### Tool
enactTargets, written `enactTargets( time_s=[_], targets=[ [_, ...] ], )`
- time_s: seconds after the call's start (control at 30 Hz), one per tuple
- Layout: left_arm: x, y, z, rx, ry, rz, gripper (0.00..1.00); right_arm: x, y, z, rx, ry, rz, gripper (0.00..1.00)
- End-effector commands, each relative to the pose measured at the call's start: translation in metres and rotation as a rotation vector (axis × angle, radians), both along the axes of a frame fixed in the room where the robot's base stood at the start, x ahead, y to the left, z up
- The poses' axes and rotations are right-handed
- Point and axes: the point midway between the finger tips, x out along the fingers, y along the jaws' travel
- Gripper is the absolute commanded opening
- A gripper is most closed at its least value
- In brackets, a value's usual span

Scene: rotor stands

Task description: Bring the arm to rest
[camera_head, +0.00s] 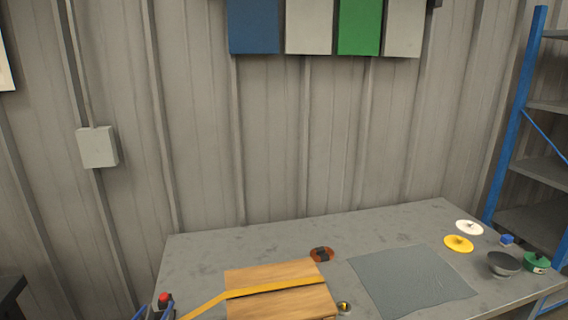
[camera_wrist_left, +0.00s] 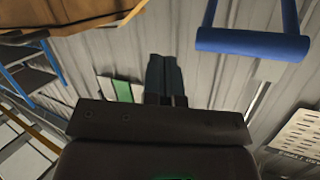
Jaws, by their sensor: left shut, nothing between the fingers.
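My left gripper (camera_wrist_left: 165,62) shows in the left wrist view, its two dark fingers side by side and touching, with nothing between them. It points toward the ribbed metal wall and is clear of any object there. No gripper or arm can be made out in the head view. My right gripper is in neither view.
The grey table (camera_head: 210,256) holds a wooden board (camera_head: 262,275) with a yellow strap, a grey mat (camera_head: 410,280), a yellow disc (camera_head: 458,243), a white disc (camera_head: 469,227) and a dark bowl (camera_head: 503,263). A blue-framed shelf (camera_head: 519,110) stands right. A blue bar (camera_wrist_left: 253,44) shows in the wrist view.

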Motion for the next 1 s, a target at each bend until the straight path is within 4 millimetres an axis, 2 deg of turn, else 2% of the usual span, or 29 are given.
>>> enactTargets(
  time_s=[0.03,0.3,0.5,0.6,0.7,1.0],
  targets=[
    [-0.019,0.0,-0.01,-0.011,0.006,0.02,0.0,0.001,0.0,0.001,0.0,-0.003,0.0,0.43],
    [-0.115,0.01,-0.06,-0.07,0.117,0.148,0.0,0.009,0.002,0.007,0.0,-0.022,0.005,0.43],
    [-0.176,0.015,-0.099,-0.108,0.235,0.223,0.0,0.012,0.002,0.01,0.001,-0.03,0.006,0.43],
    [-0.193,0.016,-0.108,-0.113,0.268,0.238,0.0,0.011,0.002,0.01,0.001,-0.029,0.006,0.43],
    [-0.201,0.017,-0.112,-0.111,0.282,0.243,0.0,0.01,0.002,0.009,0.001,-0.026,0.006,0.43],
    [-0.202,0.017,-0.113,-0.111,0.285,0.242,0.0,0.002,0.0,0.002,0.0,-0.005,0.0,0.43]
  ],
)
